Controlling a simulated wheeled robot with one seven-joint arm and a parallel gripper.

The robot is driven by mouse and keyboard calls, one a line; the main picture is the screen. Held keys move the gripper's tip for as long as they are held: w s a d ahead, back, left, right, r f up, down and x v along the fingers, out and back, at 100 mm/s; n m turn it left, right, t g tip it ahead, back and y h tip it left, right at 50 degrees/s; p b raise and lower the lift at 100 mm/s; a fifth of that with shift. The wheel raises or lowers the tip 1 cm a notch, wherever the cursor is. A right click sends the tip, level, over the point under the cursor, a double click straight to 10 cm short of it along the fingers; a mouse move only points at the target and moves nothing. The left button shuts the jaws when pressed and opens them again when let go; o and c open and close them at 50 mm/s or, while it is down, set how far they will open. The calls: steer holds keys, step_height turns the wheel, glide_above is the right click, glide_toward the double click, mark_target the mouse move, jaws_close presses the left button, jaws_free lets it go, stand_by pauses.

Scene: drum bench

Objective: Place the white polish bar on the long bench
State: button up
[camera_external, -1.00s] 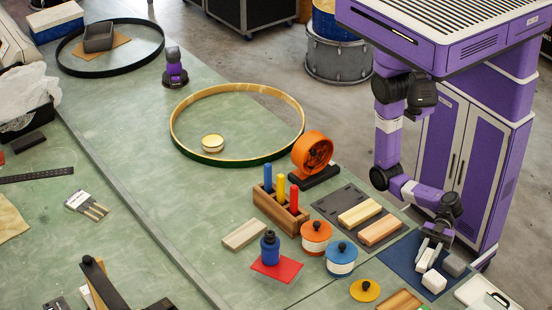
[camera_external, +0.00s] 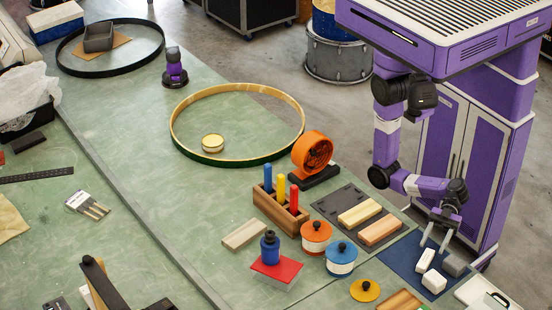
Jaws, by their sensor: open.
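The white polish bar (camera_external: 425,260) appears to be the longer white block on the dark blue mat (camera_external: 402,256) at the right end of the green bench. A white cube (camera_external: 434,282) and a grey block (camera_external: 455,265) lie close to it. My gripper (camera_external: 434,241) is open, its fingers pointing down just above and behind the bar. It holds nothing that I can see; whether a fingertip touches the bar is too small to tell. The long green bench (camera_external: 130,120) runs from the upper left towards the lower right.
Left of the mat are a dark board (camera_external: 345,198) with two wooden blocks, an orange pot (camera_external: 316,236), a blue pot (camera_external: 341,258) and a peg rack (camera_external: 280,211). A white tray (camera_external: 478,292) is at lower right.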

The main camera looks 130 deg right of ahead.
mark_target(432, 259)
steer(key=shift+o, duration=0.5)
steer(key=shift+v, duration=2.65)
steer(key=shift+m+g+h, duration=0.4)
steer(key=shift+m+h, duration=0.2)
steer(key=shift+h, duration=0.3)
steer(key=w, duration=0.2)
steer(key=w+r+p, duration=0.1)
steer(key=w, duration=0.2)
steer(key=shift+w+r, duration=0.3)
steer(key=shift+r, duration=0.1)
steer(key=shift+a+p, duration=0.25)
steer(key=shift+p, duration=0.05)
steer(key=shift+s+a+f+n+g+y, duration=0.3)
steer(key=shift+s+a+n+g+y, duration=0.1)
steer(key=shift+g, duration=0.1)
steer(key=shift+a+f, duration=0.15)
steer(key=shift+f, duration=0.1)
steer(key=x, duration=0.7)
steer(key=shift+w+a+f, duration=0.1)
steer(key=shift+a+f, duration=0.1)
steer(key=shift+f, duration=0.05)
